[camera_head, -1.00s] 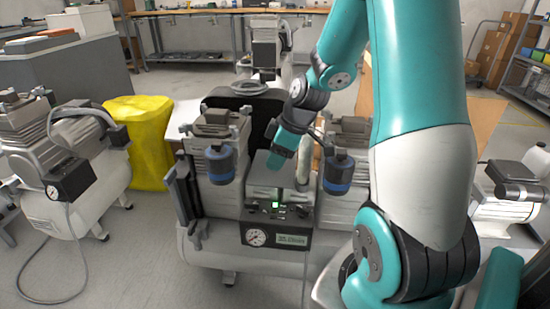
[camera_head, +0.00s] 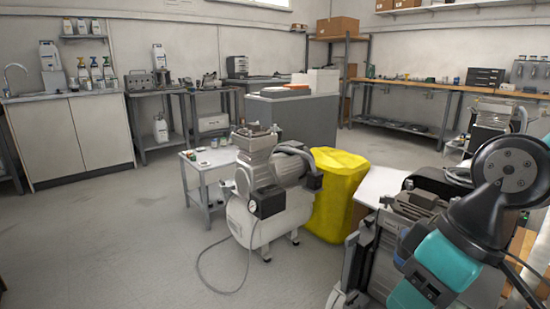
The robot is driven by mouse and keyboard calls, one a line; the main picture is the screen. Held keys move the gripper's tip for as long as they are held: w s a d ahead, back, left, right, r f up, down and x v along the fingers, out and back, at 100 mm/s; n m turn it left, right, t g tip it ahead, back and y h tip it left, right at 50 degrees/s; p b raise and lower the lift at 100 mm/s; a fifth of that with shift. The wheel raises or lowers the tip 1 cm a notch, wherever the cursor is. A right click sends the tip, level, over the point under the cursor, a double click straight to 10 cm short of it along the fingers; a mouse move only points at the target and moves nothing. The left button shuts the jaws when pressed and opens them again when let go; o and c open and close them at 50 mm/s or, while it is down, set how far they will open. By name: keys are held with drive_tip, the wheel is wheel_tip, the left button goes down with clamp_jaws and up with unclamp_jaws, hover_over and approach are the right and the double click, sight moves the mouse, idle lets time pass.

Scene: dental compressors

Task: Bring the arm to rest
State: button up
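My teal and black arm shows at the lower right of the head view, in front of a dental compressor (camera_head: 378,262) that it partly covers. The end of my arm with my gripper is not in view, so I cannot see its fingers or whether it holds anything. A second compressor (camera_head: 262,215) with a white tank, a grey motor and a black gauge box stands on the floor near the middle, clear of my arm.
A yellow bin (camera_head: 335,190) stands between the compressors. A small side table (camera_head: 207,190) and a grey cabinet (camera_head: 300,122) are behind. A sink counter (camera_head: 70,135) and benches line the walls. The floor (camera_head: 110,240) at left is open.

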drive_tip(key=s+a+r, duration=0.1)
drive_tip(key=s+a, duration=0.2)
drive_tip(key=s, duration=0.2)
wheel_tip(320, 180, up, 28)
drive_tip(key=p, duration=2.8)
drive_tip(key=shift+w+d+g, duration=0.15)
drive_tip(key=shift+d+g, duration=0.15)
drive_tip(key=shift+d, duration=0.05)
